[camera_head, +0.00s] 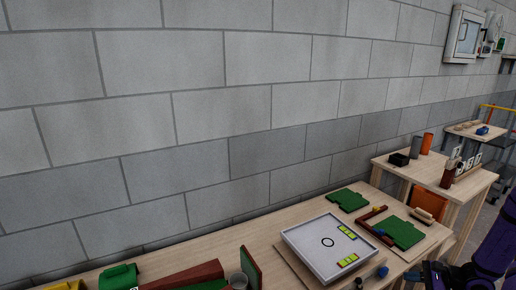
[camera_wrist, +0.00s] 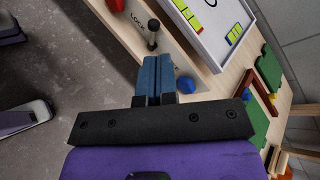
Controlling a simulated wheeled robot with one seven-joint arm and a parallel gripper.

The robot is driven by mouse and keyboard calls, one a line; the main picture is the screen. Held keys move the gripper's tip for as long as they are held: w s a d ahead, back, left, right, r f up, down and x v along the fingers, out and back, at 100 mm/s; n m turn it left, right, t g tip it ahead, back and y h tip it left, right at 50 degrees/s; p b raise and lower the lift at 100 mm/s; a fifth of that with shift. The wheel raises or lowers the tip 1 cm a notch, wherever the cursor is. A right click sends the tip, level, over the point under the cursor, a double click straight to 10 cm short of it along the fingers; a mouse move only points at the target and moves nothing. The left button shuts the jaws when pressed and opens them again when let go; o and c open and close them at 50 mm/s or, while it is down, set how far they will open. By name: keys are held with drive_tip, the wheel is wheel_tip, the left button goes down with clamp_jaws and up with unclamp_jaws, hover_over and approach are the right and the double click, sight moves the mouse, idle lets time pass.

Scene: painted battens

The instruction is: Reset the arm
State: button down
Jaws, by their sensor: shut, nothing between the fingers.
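My gripper (camera_wrist: 152,78) shows in the wrist view with its two blue fingers together and nothing between them. It is in front of the table's edge, with grey floor visible to its left. In the head view my purple arm (camera_head: 494,250) is at the lower right corner, mostly cut off by the frame. The fingertips cannot be made out there.
A wooden table (camera_head: 222,250) runs along the block wall, carrying a white tray (camera_head: 298,236), green boards (camera_head: 402,232) and a dark red block (camera_head: 190,276). In the wrist view a black knob (camera_wrist: 153,25) and blue knob (camera_wrist: 186,85) stand near the fingers.

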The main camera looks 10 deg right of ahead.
drive_tip(key=a+r+n+g+h, duration=0.2)
drive_tip(key=a+r+n+g, duration=0.45)
drive_tip(key=r, duration=0.95)
drive_tip(key=a+r+n+g+h, duration=0.1)
drive_tip(key=a+r+n, duration=0.3)
drive_tip(key=a+r, duration=0.9)
drive_tip(key=s+a+r+n+t+h, duration=0.2)
drive_tip(key=s+a+r+n+h, duration=0.1)
drive_tip(key=s+r, duration=0.6)
drive_tip(key=s+a+r+n+t+h, duration=0.2)
drive_tip(key=s+a+r+n+h, duration=0.2)
drive_tip(key=s+r, duration=0.6)
drive_tip(key=shift+s+r+t, duration=0.15)
drive_tip(key=shift+r+t, duration=0.15)
drive_tip(key=shift+t, duration=0.05)
drive_tip(key=shift+a, duration=0.1)
